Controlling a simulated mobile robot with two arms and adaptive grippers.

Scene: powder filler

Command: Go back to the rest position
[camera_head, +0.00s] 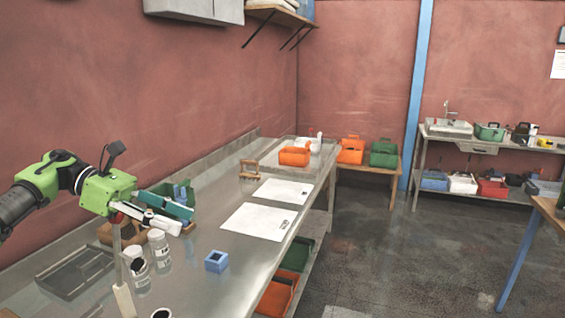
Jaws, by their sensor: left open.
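My left arm comes in from the left, and its green and white gripper (148,252) is over the near left part of the steel table (190,297). The gripper is open. I see nothing held in it. It partly covers white jars with dark labels (160,250) and a brown wooden holder (107,233) behind it. My right gripper is not in view.
A green bin with blue items (170,203) stands close behind the gripper. A grey tray (75,272) lies left, a blue block (216,262) right. White sheets (258,222), a small wooden stand (249,170) and an orange bin (294,156) are farther back. Open floor (400,255) lies right.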

